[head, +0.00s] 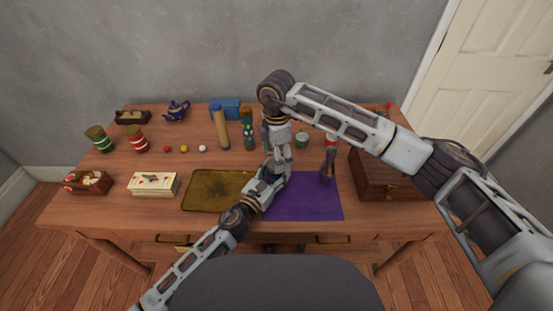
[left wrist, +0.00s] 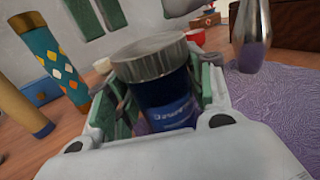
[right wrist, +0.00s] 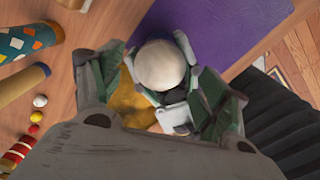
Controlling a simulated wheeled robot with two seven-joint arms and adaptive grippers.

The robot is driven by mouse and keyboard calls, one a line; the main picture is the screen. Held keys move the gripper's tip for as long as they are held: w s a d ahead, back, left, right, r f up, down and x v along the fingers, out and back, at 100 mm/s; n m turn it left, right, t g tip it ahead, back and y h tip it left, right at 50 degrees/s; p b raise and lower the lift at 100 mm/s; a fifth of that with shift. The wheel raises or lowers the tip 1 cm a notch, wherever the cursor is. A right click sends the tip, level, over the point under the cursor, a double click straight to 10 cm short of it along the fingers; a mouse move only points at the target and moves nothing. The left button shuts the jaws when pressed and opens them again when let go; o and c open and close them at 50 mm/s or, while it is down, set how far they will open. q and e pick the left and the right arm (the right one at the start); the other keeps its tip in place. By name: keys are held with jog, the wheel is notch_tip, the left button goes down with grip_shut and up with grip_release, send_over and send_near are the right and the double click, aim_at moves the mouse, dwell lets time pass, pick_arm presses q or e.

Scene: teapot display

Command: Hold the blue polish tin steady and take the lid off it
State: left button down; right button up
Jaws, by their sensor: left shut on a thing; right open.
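The blue polish tin (left wrist: 160,105) with its ridged silver lid (left wrist: 152,55) stands nearly upright between the fingers of my left gripper (left wrist: 158,112). That gripper is shut on the tin's body, and the lid sits on top, above the fingers. In the right wrist view the lid (right wrist: 160,65) shows from above as a pale disc. My right gripper (right wrist: 165,82) is open above it, one finger to each side; I cannot tell whether they touch it. In the head view my left gripper (head: 272,172) and right gripper (head: 281,155) meet and mostly hide the tin.
A gold tray (head: 210,190) and a purple cloth (head: 310,203) lie under the grippers. A slim purple vase (head: 327,165) stands on the right, before a wooden chest (head: 385,180). Patterned tubes (head: 249,130) stand behind. Cards (head: 153,184) lie at the left.

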jog(key=shift+r, duration=1)
pick_arm(q)
jog(key=c, duration=0.5)
grip_release()
jog(key=shift+s+a, duration=0.1)
jog(key=shift+s, duration=0.05)
jog(key=shift+v, duration=5.8)
jog(key=shift+o, duration=0.4)
